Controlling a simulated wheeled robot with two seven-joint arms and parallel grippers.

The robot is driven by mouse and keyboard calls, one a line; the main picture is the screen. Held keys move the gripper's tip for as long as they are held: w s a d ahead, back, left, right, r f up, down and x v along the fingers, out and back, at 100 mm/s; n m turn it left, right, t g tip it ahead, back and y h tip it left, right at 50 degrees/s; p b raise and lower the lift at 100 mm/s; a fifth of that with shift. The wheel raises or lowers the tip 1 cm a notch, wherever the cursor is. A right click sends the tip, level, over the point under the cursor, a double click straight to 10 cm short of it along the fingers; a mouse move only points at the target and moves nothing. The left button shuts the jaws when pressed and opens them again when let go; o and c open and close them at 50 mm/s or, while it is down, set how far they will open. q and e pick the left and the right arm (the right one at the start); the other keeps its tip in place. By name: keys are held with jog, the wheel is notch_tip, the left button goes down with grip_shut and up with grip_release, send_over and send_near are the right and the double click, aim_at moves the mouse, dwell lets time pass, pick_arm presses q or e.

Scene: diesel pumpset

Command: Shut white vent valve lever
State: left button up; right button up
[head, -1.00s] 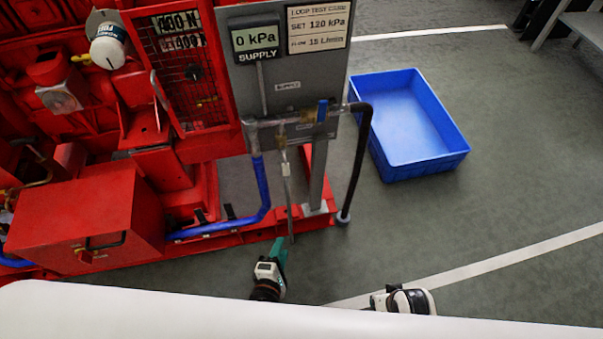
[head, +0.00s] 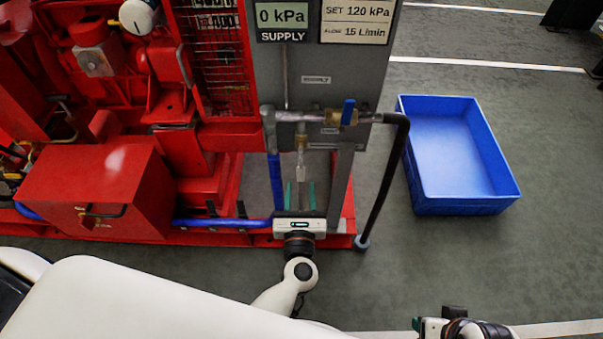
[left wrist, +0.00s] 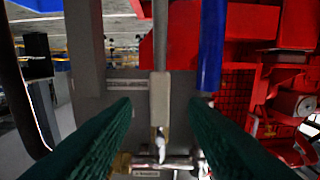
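The white vent valve lever (head: 302,170) hangs down below a brass valve (head: 301,142) on the grey panel's pipework. It also shows in the left wrist view (left wrist: 160,100) as a pale bar in the gap between the fingers, touching neither as far as I can see. My left gripper (head: 300,194) is open, its two green fingers pointing at the panel just below the lever in the head view. The fingers also show in the left wrist view (left wrist: 160,108). How deep the lever sits between them is unclear. My right gripper (head: 418,324) is low at the right, partly cut off.
A blue-handled valve (head: 348,111) sits on the horizontal pipe, right of the lever. A black hose (head: 385,180) drops at the right and a blue hose (head: 277,180) at the left. The supply display (head: 282,16) reads 0 kPa. A blue bin (head: 462,205) stands on the floor.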

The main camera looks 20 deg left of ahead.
aim_at(301, 176)
pick_arm(q)
jog(key=x, duration=0.5)
jog(key=shift+w, duration=0.25)
grip_shut()
